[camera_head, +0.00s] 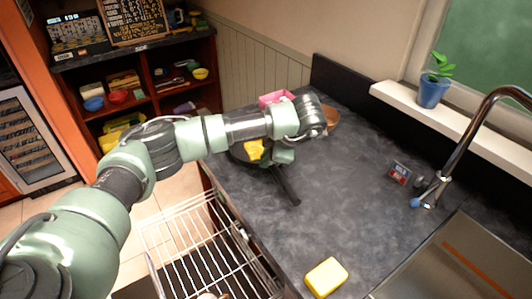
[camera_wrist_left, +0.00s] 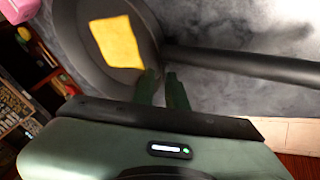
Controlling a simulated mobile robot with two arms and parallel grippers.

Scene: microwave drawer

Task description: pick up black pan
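The black pan (camera_wrist_left: 88,72) is on the dark counter, with a yellow piece (camera_wrist_left: 117,42) in it. Its long handle (camera_head: 286,186) points toward the counter's front edge in the head view, and the handle (camera_wrist_left: 240,64) runs right in the left wrist view. My left gripper (camera_head: 280,157) is over the pan, and my arm hides part of the pan. In the left wrist view my left gripper (camera_wrist_left: 162,76) has its two fingers a small gap apart, at the pan's rim near the handle's root. Whether they grip the rim is unclear. My right gripper is not in view.
A pink object (camera_head: 275,97) and a brown bowl (camera_head: 331,117) stand behind the pan. A yellow sponge (camera_head: 326,277) lies near the front edge. The sink (camera_head: 455,265) and faucet (camera_head: 470,130) are at the right. A wire rack (camera_head: 190,235) extends below the counter. The middle counter is clear.

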